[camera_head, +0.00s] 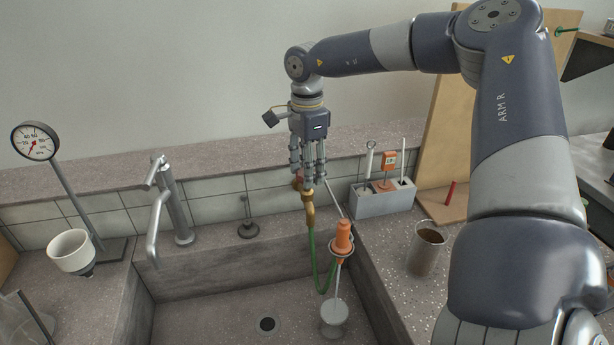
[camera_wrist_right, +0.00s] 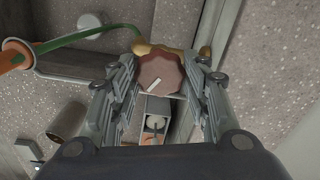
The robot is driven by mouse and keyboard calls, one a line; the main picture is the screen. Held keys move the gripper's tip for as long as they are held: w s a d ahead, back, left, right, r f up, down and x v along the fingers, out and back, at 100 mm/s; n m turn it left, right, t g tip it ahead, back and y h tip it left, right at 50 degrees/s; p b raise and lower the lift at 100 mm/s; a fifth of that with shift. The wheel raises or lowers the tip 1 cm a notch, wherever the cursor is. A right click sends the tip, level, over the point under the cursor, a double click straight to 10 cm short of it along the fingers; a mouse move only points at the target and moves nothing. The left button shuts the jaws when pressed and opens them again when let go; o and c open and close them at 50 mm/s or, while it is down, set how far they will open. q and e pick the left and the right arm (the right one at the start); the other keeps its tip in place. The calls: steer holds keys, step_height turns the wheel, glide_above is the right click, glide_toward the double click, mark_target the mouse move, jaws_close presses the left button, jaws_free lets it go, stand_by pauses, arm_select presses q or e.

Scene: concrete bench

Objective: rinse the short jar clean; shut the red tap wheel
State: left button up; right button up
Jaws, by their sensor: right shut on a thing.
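The reddish tap wheel (camera_wrist_right: 162,78), with a white mark on its face, sits between the fingers of my right gripper (camera_wrist_right: 158,98) in the wrist view. The gripper (camera_head: 314,180) is shut on the wheel, pointing down at the back right of the sink; its fingers hide most of the wheel in the head view. A brass fitting (camera_head: 309,208) with a green hose hangs just below. A short jar (camera_head: 427,252) with brownish walls or contents stands upright on the counter right of the sink, apart from the gripper. My left gripper is out of view.
The hose loops to an orange nozzle (camera_head: 342,236) at the sink's right edge. A pale round object (camera_head: 334,312) is in the sink near the drain (camera_head: 267,324). A grey holder (camera_head: 384,199) stands behind the jar. A steel faucet (camera_head: 172,205) and gauge (camera_head: 36,141) stand left.

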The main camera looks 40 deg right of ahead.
steer(key=o, duration=1.1)
steer(key=shift+c, duration=0.2)
step_height(320, 180, up, 12)
